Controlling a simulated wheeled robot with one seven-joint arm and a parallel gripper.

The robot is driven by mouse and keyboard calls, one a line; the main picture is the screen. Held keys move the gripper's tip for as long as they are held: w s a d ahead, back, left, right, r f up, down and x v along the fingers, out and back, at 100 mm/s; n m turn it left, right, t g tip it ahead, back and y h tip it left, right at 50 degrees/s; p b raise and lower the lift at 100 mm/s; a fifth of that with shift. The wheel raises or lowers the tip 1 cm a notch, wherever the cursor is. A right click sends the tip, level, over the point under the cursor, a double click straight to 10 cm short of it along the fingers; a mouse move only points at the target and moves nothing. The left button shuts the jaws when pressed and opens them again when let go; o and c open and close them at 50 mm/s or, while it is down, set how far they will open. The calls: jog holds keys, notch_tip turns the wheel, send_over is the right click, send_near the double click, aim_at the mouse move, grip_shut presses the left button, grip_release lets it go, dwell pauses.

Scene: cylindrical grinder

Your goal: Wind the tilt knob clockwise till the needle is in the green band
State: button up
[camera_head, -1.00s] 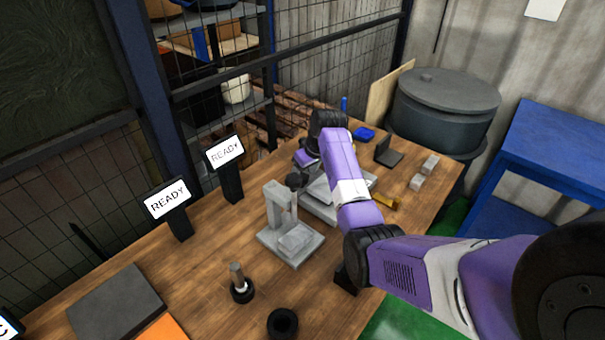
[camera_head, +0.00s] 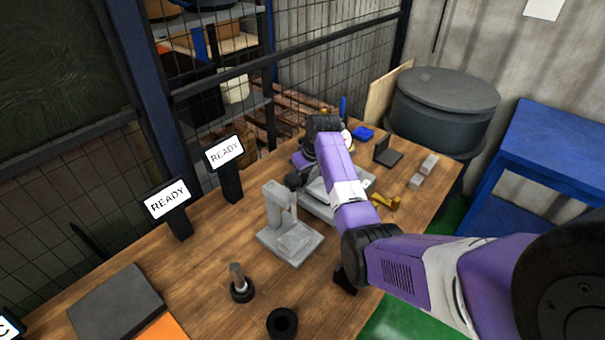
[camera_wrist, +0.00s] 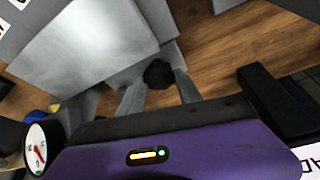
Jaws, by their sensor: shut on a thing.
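The tilt knob (camera_wrist: 158,74) is a small dark round knob in the wrist view, beside a grey metal block. My gripper (camera_wrist: 157,88) has its two grey fingers on either side of the knob and is shut on it. A round white dial (camera_wrist: 37,148) with a red needle is at the lower left of the wrist view. It is seen at a slant, and I cannot tell whether the needle is in a green band. In the head view, the dial (camera_head: 346,139) shows partly behind my arm, and my fingers are mostly hidden.
A grey stand (camera_head: 284,228) is on the wooden bench, left of my arm. Two READY screens (camera_head: 224,151) are along the back edge. A dark ring (camera_head: 282,323) and an upright peg (camera_head: 238,283) are nearer. Grey blocks (camera_head: 424,170) lie at the right.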

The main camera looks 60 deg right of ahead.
jog(key=shift+a+r+m+h+p, duration=0.15)
jog(key=shift+m+h+p, duration=0.3)
jog(key=shift+m, duration=0.55)
jog(key=shift+m+g+h+p, duration=0.3)
jog(key=shift+m+g, duration=0.1)
jog(key=shift+m, duration=0.7)
jog(key=o, duration=1.4)
jog(key=shift+c, duration=0.2)
jog(key=v, duration=0.7)
jog(key=shift+r+b, duration=0.25)
jog(key=shift+b, duration=0.1)
